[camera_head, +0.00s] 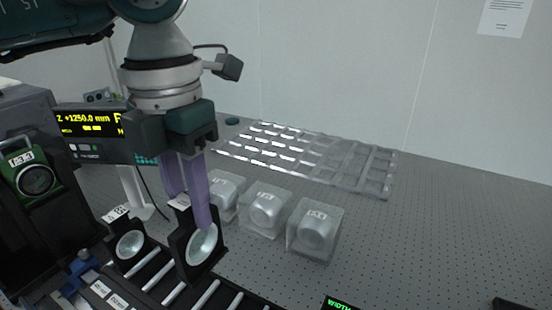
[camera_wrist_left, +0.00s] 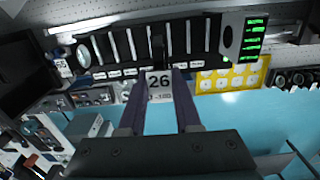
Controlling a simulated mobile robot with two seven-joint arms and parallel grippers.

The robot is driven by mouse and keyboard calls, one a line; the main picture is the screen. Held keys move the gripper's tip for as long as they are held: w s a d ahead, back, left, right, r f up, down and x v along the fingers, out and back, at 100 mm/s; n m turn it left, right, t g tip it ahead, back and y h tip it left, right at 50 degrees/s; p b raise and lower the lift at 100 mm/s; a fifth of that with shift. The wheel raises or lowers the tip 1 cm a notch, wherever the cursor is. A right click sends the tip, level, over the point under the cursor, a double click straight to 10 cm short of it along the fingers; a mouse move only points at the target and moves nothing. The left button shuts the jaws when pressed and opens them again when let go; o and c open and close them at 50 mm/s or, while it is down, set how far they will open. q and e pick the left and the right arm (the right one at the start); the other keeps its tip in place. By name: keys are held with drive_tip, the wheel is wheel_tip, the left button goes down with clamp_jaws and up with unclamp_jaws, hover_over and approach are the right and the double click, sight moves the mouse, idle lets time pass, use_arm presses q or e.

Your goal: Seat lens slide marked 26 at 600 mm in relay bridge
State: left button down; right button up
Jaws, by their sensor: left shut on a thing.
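My left gripper (camera_head: 188,205) is shut on a black lens slide (camera_head: 196,262) with a round clear lens. Another lens slide (camera_head: 128,245) stands at the rack's left. My right gripper is not seen.
Several clear boxed parts (camera_head: 265,210) stand behind the rack, close to the held slide. A clear compartment tray (camera_head: 375,172) lies farther back. A display unit (camera_head: 90,125) and green device (camera_head: 32,175) stand at left. The table's right side is mostly free.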

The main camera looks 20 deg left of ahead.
sight(203, 261)
use_arm(q)
drive_tip(key=shift+f+b, duration=2.4)
drive_tip(key=shift+f, duration=1.15)
drive_tip(key=shift+f+b, duration=1.9)
drive_tip(key=shift+f, duration=0.2)
drive_tip(key=shift+f, duration=0.2)
drive_tip(key=shift+c, duration=0.4)
unclamp_jaws()
drive_tip(key=shift+r, duration=0.15)
drive_tip(key=shift+r+p, duration=3.55)
drive_tip(key=shift+r, duration=1.35)
